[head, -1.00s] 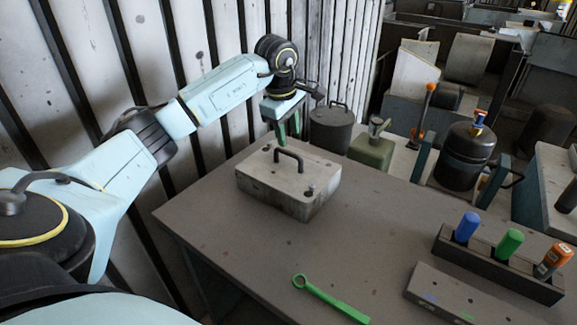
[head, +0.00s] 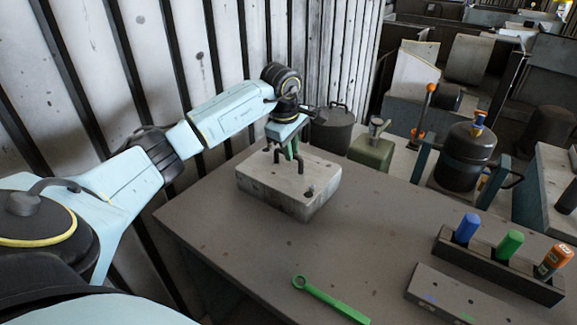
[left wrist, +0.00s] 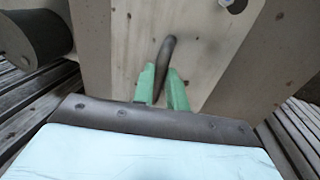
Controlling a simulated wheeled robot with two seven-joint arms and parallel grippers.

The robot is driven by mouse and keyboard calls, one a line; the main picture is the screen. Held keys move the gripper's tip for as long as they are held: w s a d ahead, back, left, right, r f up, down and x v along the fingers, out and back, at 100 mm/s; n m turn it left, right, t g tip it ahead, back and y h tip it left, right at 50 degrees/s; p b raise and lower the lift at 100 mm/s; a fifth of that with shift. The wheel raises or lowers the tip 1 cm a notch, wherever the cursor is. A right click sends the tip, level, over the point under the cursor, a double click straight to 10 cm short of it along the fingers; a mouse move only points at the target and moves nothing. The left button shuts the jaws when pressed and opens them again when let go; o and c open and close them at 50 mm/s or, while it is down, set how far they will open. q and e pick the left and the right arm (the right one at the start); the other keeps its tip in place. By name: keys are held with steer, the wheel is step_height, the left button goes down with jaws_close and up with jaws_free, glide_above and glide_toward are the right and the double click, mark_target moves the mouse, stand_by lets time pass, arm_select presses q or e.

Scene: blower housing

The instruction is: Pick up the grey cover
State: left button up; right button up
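The grey cover (head: 300,191) is a blocky, box-shaped piece with a dark arched handle (head: 276,157) on top. It sits on the table near its back left edge. My left gripper (head: 292,152) is above the cover with its green fingers down at the handle. In the left wrist view the handle (left wrist: 166,52) passes between the two fingertips (left wrist: 162,85), with the cover's pale top (left wrist: 205,60) behind. Whether the fingers press on the handle or only stand around it cannot be told. My right gripper is not in view.
A green ring-ended wrench (head: 330,298) lies at the table's front. A dark rack (head: 495,265) with blue, green and orange-handled items stands at the right, behind a grey block (head: 445,292). The table's middle (head: 375,225) is clear.

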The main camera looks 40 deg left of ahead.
arm_select(q)
jaws_close()
steer(key=shift+r, duration=0.2)
step_height(320, 180, up, 18)
steer(key=p, duration=0.8)
steer(key=shift+f, duration=0.2)
